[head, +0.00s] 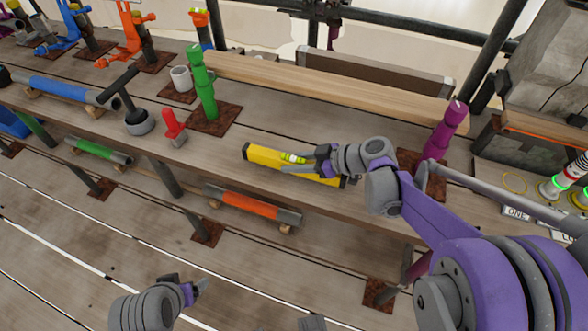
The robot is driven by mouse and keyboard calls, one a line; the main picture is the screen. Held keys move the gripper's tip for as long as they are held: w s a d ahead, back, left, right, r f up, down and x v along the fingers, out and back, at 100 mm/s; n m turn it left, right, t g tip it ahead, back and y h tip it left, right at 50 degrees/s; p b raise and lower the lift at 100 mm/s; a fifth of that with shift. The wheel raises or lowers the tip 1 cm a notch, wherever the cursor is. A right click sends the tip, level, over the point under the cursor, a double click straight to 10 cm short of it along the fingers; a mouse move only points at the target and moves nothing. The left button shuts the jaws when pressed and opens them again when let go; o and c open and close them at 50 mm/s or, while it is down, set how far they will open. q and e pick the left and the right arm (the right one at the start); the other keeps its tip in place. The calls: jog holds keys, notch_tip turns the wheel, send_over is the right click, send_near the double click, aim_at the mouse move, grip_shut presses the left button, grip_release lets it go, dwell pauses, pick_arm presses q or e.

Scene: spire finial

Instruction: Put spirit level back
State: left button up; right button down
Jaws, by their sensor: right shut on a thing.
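The yellow spirit level (264,156) lies along the front part of the wooden bench, its vial near the middle. My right gripper (308,164) is shut on the spirit level from the right side. The gripper and wrist hide part of its right half; its dark right end cap shows beyond them. I cannot tell whether the level touches the bench. My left gripper (198,287) is low at the bottom, well apart from the bench top; its finger opening cannot be made out.
Behind the level stand a green post (204,85) and a purple post (444,134), with a long wooden beam (340,88) between them. An orange tube (250,204) lies below the bench edge.

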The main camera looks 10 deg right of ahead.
jog(key=shift+f, duration=1.4)
jog(key=shift+f+b, duration=0.1)
jog(key=shift+b, duration=0.2)
jog(key=c, duration=0.5)
grip_release()
jog(key=shift+r, duration=0.25)
jog(key=p+v, duration=0.1)
jog(key=v, duration=1.1)
jog(key=shift+f, duration=0.1)
